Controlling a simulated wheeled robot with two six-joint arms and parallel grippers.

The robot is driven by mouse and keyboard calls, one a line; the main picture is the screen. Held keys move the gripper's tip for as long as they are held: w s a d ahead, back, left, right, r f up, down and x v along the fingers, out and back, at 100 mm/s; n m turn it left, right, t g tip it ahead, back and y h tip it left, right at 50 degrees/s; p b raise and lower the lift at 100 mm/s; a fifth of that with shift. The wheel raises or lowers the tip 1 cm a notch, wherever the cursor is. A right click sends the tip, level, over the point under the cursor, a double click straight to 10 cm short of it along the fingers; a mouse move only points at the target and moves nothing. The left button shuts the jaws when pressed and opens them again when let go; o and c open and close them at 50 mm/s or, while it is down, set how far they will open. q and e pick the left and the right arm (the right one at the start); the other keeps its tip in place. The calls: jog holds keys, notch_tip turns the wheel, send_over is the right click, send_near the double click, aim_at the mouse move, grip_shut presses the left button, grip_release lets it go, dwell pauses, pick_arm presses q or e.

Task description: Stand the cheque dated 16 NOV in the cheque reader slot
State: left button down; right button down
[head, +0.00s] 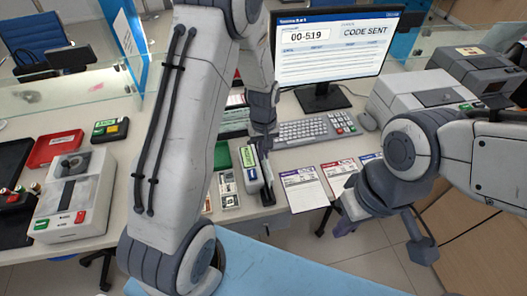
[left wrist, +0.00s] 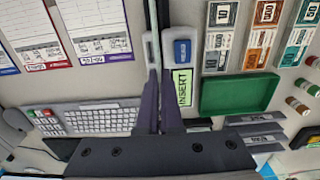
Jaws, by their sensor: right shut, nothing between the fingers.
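The grey cheque reader (head: 251,172) stands on the counter. It has a blue pad (left wrist: 182,53) and a label reading INSERT (left wrist: 182,87). My left gripper (head: 264,150) is over its slot; in the left wrist view its purple fingers (left wrist: 160,95) are close together on a thin upright sheet seen edge-on. This appears to be a cheque (left wrist: 156,20), lined up with the slot between the reader's two walls. Its date is not visible, and I cannot tell how deep it sits. My right gripper (head: 345,229) is shut and empty, in front of the counter.
Printed slips with purple (head: 303,188), red (head: 340,176) and blue headers lie right of the reader. A keyboard (head: 304,130) is behind them. A green tray (left wrist: 240,93) and banknote stacks (left wrist: 260,38) are beside the reader. A dark rack (head: 233,122) stands behind.

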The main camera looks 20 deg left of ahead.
pick_arm(q)
jog(key=shift+f+b, duration=2.15)
jog(key=shift+f, duration=1.05)
jog(key=c, duration=1)
grip_release()
jog(key=shift+r, duration=0.1)
jog(key=shift+r+p, duration=3.05)
jog(key=shift+r, duration=0.45)
